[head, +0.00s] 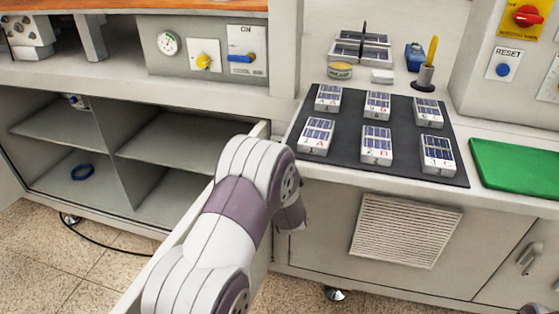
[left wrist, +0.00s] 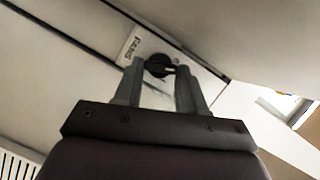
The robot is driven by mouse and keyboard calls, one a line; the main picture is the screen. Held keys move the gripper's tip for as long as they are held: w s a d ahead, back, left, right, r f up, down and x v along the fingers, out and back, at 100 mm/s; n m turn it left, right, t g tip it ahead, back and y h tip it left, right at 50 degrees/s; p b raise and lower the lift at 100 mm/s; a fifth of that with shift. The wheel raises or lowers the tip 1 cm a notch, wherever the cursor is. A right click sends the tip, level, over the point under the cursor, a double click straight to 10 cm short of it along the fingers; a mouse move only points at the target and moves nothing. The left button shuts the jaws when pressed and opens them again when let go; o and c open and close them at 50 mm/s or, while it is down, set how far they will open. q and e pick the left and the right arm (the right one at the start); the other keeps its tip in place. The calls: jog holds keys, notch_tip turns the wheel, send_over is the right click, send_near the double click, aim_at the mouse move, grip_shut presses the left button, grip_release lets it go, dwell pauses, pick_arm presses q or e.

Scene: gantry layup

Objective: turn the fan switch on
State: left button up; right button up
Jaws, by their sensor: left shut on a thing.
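The fan switch (left wrist: 158,62) is a round black knob on a pale panel in the left wrist view. A small white label (left wrist: 129,45) with dark lettering, too blurred to read surely, sits beside it. My left gripper (left wrist: 160,70) has its two grey fingers on either side of the knob's bar and is shut on it. In the head view my left arm reaches to the cabinet front below the counter, and the arm hides the switch and fingertips. My right gripper is not in view.
An open cabinet (head: 117,128) with shelves lies left of my arm. A vent grille (head: 405,230) is on the cabinet front to the right. Above, a dark mat (head: 340,168) holds several labelled blocks, with a green board (head: 515,167) beside it. A panel (head: 185,65) has other switches.

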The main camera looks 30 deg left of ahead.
pick_arm(q)
jog(key=shift+a+f+m+t+y, duration=0.2)
jog(key=shift+m+t, duration=0.6)
jog(key=shift+m, duration=1.4)
jog(key=shift+d+f+m+t+y, duration=0.15)
jog(key=shift+f+m+t, duration=0.45)
jog(key=shift+m, duration=1.6)
jog(key=shift+a+m+t+y, duration=0.15)
jog(key=shift+m+t, duration=0.85)
jog(key=shift+m, duration=1.5)
jog(key=o, duration=1.1)
jog(key=shift+c, duration=0.2)
jog(key=p+v, duration=0.2)
jog(key=v, duration=1.1)
jog(key=shift+w, duration=0.1)
